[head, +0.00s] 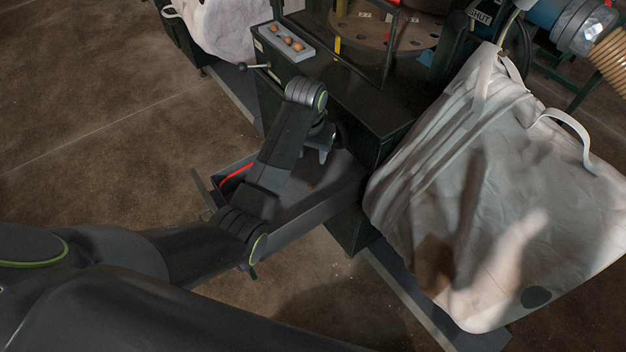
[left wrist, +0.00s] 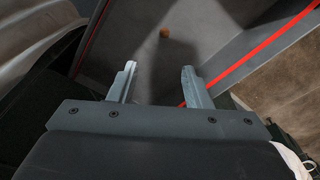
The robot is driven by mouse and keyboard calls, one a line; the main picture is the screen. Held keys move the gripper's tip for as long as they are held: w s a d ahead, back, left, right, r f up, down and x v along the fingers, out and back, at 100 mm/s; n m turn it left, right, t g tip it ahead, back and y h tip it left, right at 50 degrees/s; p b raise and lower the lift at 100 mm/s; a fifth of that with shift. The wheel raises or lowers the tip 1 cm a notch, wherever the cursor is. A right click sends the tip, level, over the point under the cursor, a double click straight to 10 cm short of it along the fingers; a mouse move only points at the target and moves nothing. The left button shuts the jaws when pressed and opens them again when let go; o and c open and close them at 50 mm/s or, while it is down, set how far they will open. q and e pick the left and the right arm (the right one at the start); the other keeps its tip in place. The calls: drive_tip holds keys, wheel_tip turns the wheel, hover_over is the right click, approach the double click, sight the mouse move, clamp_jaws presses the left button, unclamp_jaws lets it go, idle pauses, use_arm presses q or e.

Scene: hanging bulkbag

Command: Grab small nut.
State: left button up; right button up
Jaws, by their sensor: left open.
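A small brown nut (left wrist: 165,32) lies on the grey floor of an open drawer in the left wrist view, ahead of the fingertips. In the head view it may be the tiny reddish spot (head: 311,185) in the drawer (head: 298,214). My left gripper (head: 322,156) is over the drawer, pointing down, with my arm hiding part of the drawer. In the left wrist view its two fingers (left wrist: 159,72) are apart with nothing between them. The nut is beyond the fingertips and not touched. My right gripper is not in view.
The drawer has raised walls and red edge strips (left wrist: 262,58). The dark machine cabinet (head: 365,112) stands behind it, with a grey tray (head: 273,35) of several brown nuts on top. A large white bulk bag (head: 520,200) hangs close to the right of the drawer.

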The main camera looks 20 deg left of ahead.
use_arm(q)
drive_tip(key=b, duration=0.2)
hover_over(311, 185)
drive_tip(key=s, duration=0.1)
wheel_tip(311, 185, down, 9)
drive_tip(key=shift+w+d+f+b, duration=0.1)
drive_tip(key=shift+f+b, duration=0.25)
drive_tip(key=shift+f, duration=0.45)
drive_tip(key=shift+w+d+f+b, duration=0.1)
drive_tip(key=shift+f+b, duration=0.25)
drive_tip(key=shift+f, duration=0.4)
drive_tip(key=shift+w+a+f+b, duration=0.15)
drive_tip(key=shift+f+b, duration=0.1)
drive_tip(key=shift+f, duration=0.4)
drive_tip(key=shift+w+a+f+b, duration=0.1)
drive_tip(key=shift+f+b, duration=0.15)
drive_tip(key=shift+f, duration=0.95)
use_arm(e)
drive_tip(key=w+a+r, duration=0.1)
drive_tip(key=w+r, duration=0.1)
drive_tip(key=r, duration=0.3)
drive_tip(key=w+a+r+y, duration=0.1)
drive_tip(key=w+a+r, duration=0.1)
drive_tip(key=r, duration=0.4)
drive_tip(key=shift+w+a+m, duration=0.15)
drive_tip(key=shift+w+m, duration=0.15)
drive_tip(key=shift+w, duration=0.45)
use_arm(q)
clamp_jaws()
